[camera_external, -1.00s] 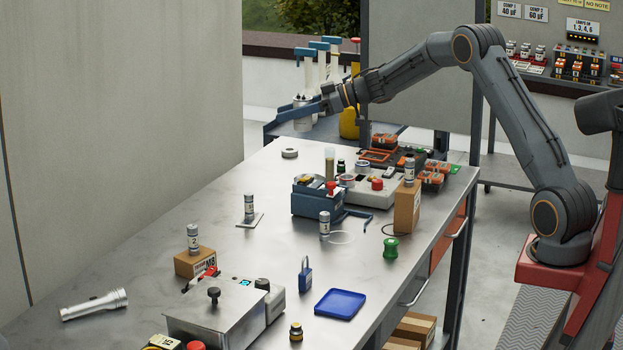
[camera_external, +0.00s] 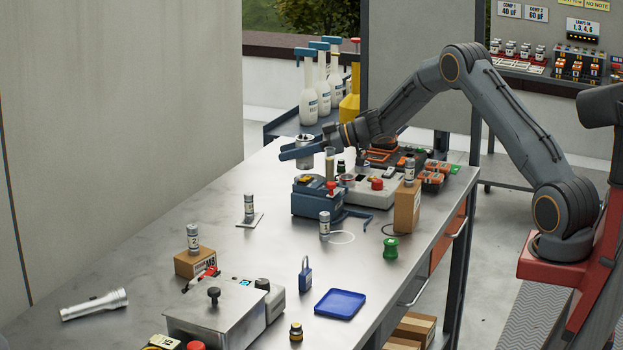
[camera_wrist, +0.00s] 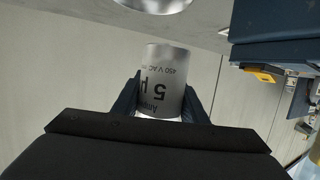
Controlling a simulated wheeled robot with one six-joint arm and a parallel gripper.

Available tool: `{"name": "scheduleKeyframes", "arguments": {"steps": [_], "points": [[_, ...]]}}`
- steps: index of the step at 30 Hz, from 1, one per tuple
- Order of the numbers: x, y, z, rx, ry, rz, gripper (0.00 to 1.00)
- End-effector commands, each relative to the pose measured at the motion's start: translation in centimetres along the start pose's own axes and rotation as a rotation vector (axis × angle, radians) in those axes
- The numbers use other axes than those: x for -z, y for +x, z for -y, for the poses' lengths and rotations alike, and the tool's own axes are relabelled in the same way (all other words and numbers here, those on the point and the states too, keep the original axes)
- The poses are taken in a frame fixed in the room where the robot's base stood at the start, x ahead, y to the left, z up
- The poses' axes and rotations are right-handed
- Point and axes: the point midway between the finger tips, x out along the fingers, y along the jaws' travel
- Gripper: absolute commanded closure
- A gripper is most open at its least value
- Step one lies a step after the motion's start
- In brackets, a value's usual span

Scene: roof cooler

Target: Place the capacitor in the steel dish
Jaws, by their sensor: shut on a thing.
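My gripper (camera_external: 298,152) is shut on a silver cylindrical capacitor, held upright above the far left part of the steel bench. The capacitor (camera_wrist: 165,82) shows upside down between the fingers in the wrist view, its label reading 5 µ and 450 V AC. A round, shiny metal thing (camera_wrist: 152,4), which looks like the steel dish, is cut off by the top edge of the wrist view, apart from the capacitor. The dish cannot be made out in the external view; the gripper and capacitor cover that patch of bench.
Several smaller capacitors stand on the bench, one on a cardboard box (camera_external: 192,263). A blue tray (camera_external: 340,304) lies near the front. The bench's left middle is mostly clear.

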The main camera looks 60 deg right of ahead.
Motion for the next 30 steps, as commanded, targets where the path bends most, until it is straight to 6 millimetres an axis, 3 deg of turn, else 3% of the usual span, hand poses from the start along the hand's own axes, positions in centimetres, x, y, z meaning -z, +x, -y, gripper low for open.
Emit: {"name": "scheduleKeyframes", "arguments": {"steps": [7,30], "points": [[-2.9,0.9,0.0,0.0,0.001,0.001,0.93],[-4.5,1.4,0.0,0.001,0.0,0.001,0.93]]}}
